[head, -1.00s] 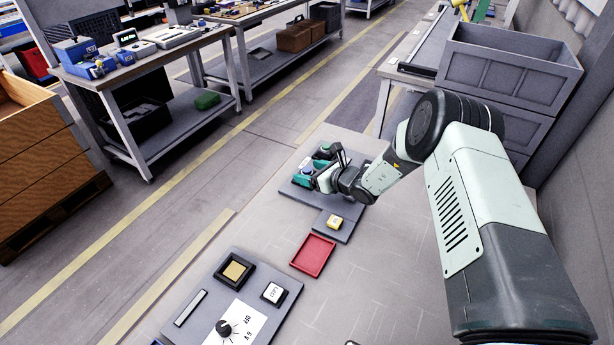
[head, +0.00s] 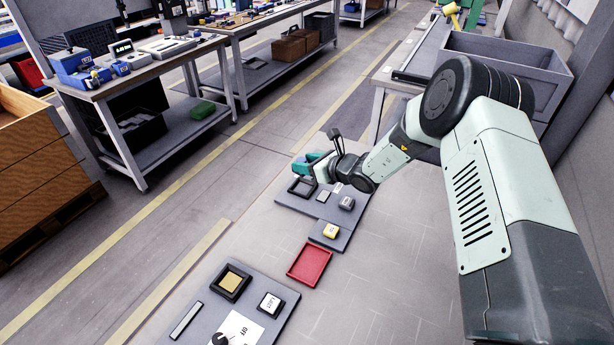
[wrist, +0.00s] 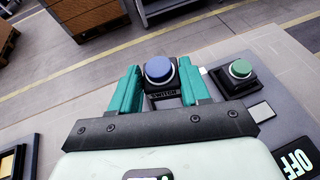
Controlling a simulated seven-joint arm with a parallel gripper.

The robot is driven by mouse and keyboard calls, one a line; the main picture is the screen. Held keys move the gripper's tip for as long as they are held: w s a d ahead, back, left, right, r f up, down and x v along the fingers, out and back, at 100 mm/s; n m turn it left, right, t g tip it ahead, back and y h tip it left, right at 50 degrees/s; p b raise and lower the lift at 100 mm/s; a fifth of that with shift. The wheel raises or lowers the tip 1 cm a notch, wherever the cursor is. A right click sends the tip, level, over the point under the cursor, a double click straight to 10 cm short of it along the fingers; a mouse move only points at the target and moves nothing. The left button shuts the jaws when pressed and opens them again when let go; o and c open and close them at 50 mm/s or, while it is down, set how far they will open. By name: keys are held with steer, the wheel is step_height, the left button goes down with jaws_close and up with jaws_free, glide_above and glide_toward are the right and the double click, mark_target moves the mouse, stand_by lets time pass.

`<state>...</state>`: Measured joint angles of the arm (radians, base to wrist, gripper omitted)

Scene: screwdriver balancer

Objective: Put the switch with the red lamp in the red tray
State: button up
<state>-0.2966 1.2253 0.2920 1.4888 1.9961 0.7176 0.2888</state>
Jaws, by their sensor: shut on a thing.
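My gripper (head: 305,167) has teal fingers and is over the far grey panel (head: 318,208). In the wrist view my gripper (wrist: 160,80) is shut on a dark switch with a blue round top (wrist: 159,68); a "SWITCH" label shows on its near side. A second switch with a green round top (wrist: 240,69) stands to its right, apart from the fingers. I see no red lamp on either. The red tray (head: 309,263) lies empty on the table, nearer the camera than the gripper. The held switch is mostly hidden by the fingers in the head view.
An empty black square frame (head: 301,187) sits on the far panel below the gripper. A near panel (head: 262,330) carries a dial and a frame. The table right of the tray is clear.

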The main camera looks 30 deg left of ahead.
steer(key=s+d+r+n+g, duration=0.1)
steer(key=s+d, duration=0.6)
steer(key=s, duration=0.3)
steer(key=s+d+r+n+g, duration=0.1)
steer(key=s+d+g, duration=0.1)
steer(key=s+d, duration=0.4)
steer(key=s, duration=0.4)
steer(key=shift+s+d+r+g, duration=0.15)
steer(key=shift+s+d+g, duration=0.15)
steer(key=shift+d, duration=0.1)
steer(key=f, duration=0.5)
steer(key=shift+s+d, duration=0.1)
steer(key=shift+s, duration=0.15)
steer(key=shift+f, duration=2.3)
steer(key=shift+f, duration=0.15)
steer(key=o, duration=1.3)
steer(key=shift+c, duration=0.2)
